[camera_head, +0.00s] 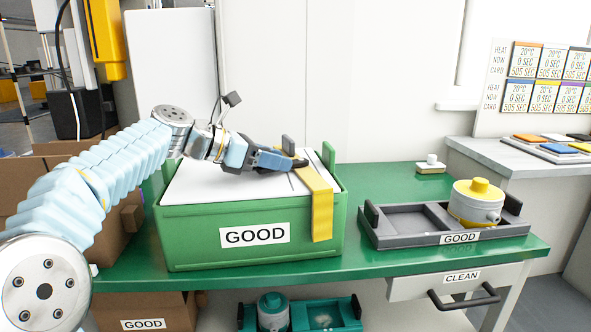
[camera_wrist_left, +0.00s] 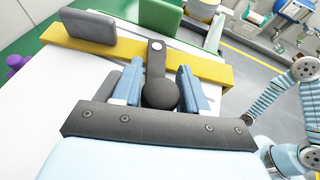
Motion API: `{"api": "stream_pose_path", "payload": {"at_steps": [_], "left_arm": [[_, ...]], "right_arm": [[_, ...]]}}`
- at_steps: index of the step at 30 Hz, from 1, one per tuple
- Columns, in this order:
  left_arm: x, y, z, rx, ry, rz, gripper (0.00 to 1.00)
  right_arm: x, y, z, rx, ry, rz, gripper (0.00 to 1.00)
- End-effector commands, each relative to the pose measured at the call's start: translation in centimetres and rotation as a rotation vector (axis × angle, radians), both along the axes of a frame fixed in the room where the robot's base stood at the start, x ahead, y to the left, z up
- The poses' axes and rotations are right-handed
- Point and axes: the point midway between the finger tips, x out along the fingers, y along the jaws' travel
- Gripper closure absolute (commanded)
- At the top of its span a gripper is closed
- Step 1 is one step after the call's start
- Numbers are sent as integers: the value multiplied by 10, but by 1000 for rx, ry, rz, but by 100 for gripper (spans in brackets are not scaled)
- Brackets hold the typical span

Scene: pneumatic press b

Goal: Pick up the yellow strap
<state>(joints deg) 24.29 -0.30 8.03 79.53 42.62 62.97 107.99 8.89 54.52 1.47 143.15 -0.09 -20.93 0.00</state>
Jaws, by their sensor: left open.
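The yellow strap (camera_head: 321,210) lies across the right end of the white top of the green "GOOD" box (camera_head: 185,225) and hangs down its front. In the left wrist view the strap (camera_wrist_left: 90,46) runs across the picture just beyond my left fingers. My left gripper (camera_head: 298,162) is low over the box top, beside the strap. In the left wrist view its blue fingers (camera_wrist_left: 160,72) stand apart, with a dark rounded piece (camera_wrist_left: 160,92) between them that reaches over the strap. Whether the fingers touch the strap I cannot tell. My right gripper is not in view.
A grey "GOOD" tray (camera_head: 405,220) with a yellow-topped cylinder (camera_head: 477,203) is to the right on the green table (camera_head: 390,262). Cardboard boxes (camera_head: 30,185) are at left. Table between box and tray is clear.

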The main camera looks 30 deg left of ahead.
Motion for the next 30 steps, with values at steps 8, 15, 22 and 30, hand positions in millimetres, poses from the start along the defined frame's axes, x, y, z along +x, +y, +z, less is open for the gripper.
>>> {"api": "stream_pose_path", "payload": {"at_steps": [8,15,22,30], "left_arm": [[4,-2,-3,0,2,2,60],[3,-2,-3,0,3,1,96],[3,-2,-1,0,1,0,100],[3,-3,43,1,-4,0,100]], "right_arm": [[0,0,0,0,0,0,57],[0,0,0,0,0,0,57],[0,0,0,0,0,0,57],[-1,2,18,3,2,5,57]]}}
